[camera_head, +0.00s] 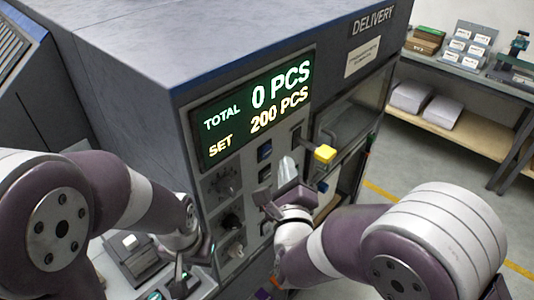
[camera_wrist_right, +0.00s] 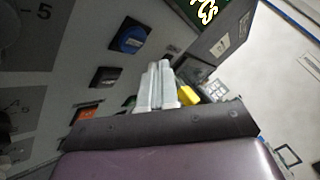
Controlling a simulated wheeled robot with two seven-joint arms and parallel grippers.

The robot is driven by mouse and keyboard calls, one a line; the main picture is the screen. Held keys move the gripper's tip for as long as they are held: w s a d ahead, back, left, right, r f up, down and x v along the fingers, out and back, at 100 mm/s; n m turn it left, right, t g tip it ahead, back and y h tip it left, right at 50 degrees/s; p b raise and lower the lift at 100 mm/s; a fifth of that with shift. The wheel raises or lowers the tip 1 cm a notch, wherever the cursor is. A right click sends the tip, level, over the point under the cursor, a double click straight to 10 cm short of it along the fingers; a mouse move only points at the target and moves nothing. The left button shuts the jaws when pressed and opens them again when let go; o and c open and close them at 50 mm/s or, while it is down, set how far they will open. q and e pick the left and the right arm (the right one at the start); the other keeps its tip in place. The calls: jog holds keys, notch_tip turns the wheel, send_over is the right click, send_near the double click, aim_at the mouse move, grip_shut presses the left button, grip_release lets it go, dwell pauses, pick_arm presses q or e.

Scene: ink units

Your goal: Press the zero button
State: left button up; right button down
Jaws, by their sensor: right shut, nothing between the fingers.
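The machine's panel (camera_head: 212,185) carries a column of push buttons. In the right wrist view I see a blue button (camera_wrist_right: 128,38), a dark button (camera_wrist_right: 105,77) and an orange button (camera_wrist_right: 88,110). Which one is the zero button I cannot tell, as no label is readable. The blue button also shows in the head view (camera_head: 264,152). My right gripper (camera_head: 287,168) is shut and empty, close in front of the panel, right of the buttons; its fingers also show in the right wrist view (camera_wrist_right: 160,72). Contact cannot be told. My left gripper (camera_head: 179,282) is low at the left, its fingers unclear.
The display (camera_head: 253,107) reads TOTAL 0 PCS, SET 200 PCS. A yellow knob (camera_head: 325,153) sticks out right of my right gripper. Rotary knobs (camera_head: 232,221) sit lower left. The delivery opening (camera_head: 345,115) is at the right. A bench (camera_head: 470,80) stands behind, with floor between.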

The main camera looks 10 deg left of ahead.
jog(key=shift+s+d+b, duration=0.15)
jog(key=shift+s+d, duration=0.3)
jog(key=shift+d, duration=0.2)
jog(key=shift+s+d+b, duration=0.15)
jog(key=shift+s+d, duration=0.3)
jog(key=shift+d, duration=0.15)
